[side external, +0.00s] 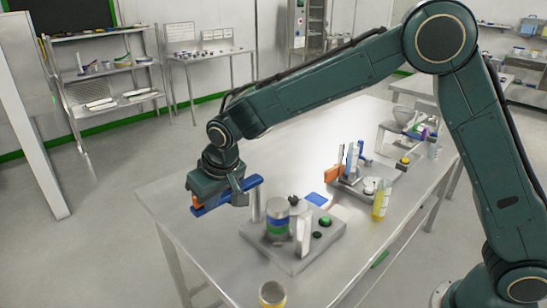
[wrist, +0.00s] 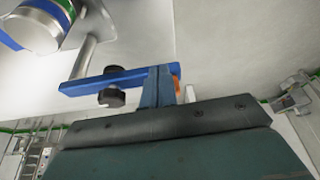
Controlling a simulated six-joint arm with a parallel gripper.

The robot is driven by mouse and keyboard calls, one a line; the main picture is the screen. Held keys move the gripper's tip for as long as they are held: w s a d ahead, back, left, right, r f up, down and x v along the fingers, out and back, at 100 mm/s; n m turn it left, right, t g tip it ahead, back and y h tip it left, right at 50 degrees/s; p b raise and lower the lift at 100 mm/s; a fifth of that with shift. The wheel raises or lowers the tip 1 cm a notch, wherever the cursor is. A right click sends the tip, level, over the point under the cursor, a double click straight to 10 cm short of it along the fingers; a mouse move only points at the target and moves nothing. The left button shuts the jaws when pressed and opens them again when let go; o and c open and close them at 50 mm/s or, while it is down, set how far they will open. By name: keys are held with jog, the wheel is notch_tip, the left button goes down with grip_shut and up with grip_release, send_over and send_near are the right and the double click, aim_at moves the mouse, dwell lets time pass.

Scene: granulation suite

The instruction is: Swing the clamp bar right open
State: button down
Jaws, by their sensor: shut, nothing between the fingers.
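The clamp bar (side external: 243,190) is a blue bar with an orange end (side external: 197,201), carried on a steel post (side external: 255,205). In the side view it points left, away from the banded steel cylinder (side external: 277,222) and out past the base plate. In the wrist view the bar (wrist: 90,82) runs from the post (wrist: 86,55) and carries a black knob (wrist: 112,97). My gripper (wrist: 162,84) is shut and empty, its fingers overlapping the bar beside the orange end. Whether they touch it I cannot tell. The side view shows my gripper (side external: 205,200) partly overlapping the bar.
The base plate (side external: 290,262) holds a green button (side external: 326,221) and a white upright part. A yellow-banded container (side external: 272,294) stands at the front. A yellow bottle (side external: 381,203) and a second fixture (side external: 365,190) stand further right. The table's left part is clear.

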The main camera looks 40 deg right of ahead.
jog(key=shift+w+a+m+h, duration=0.15)
jog(key=shift+w+m+h, duration=0.15)
jog(key=shift+w+m, duration=0.4)
jog(key=shift+w, duration=0.1)
jog(key=s+r, duration=0.8)
jog(key=r, duration=0.1)
jog(key=shift+r, duration=0.15)
dwell(0.4)
